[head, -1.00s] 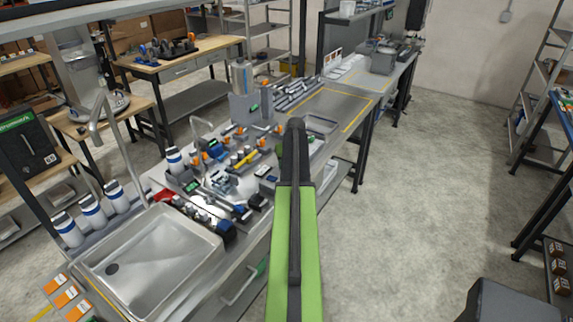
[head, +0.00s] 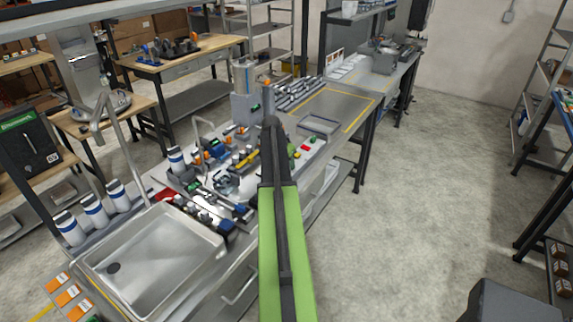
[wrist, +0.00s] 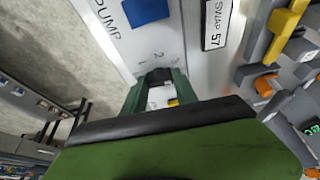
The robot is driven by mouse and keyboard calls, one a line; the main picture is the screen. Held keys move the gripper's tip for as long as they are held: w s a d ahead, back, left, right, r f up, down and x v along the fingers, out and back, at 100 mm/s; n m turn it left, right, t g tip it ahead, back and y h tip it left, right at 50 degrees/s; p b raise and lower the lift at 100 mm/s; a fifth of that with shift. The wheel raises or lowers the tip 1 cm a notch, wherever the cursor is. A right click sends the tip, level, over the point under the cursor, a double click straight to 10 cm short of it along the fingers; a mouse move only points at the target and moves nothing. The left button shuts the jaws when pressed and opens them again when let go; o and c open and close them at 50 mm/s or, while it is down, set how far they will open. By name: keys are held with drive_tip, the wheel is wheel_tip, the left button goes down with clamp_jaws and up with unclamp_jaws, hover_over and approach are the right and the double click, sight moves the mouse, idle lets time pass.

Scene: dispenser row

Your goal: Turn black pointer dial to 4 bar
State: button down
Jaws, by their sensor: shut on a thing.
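In the wrist view, my gripper (wrist: 159,88) reaches down to a pale panel with its two green fingers closed around a small black dial (wrist: 158,75). Small printed scale digits, among them what looks like a 2, show on the panel just beyond the dial. The dial's pointer is hidden between the fingers, so its setting cannot be read. In the head view, my green and black arm covers the dial and the gripper's fingers.
A yellow handle (wrist: 286,28) stands at the right. In the head view, a sink (head: 150,260) is at the front left of the crowded bench.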

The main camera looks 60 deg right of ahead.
drive_tip(key=shift+w+m+g, duration=0.15)
drive_tip(key=shift+m+g, duration=0.75)
drive_tip(key=shift+m, duration=1.3)
drive_tip(key=c, duration=1)
unclamp_jaws()
drive_tip(key=shift+o, duration=0.2)
drive_tip(key=p+v, duration=1.6)
drive_tip(key=v, duration=0.1)
drive_tip(key=shift+d+r, duration=0.2)
drive_tip(key=shift+r, duration=0.1)
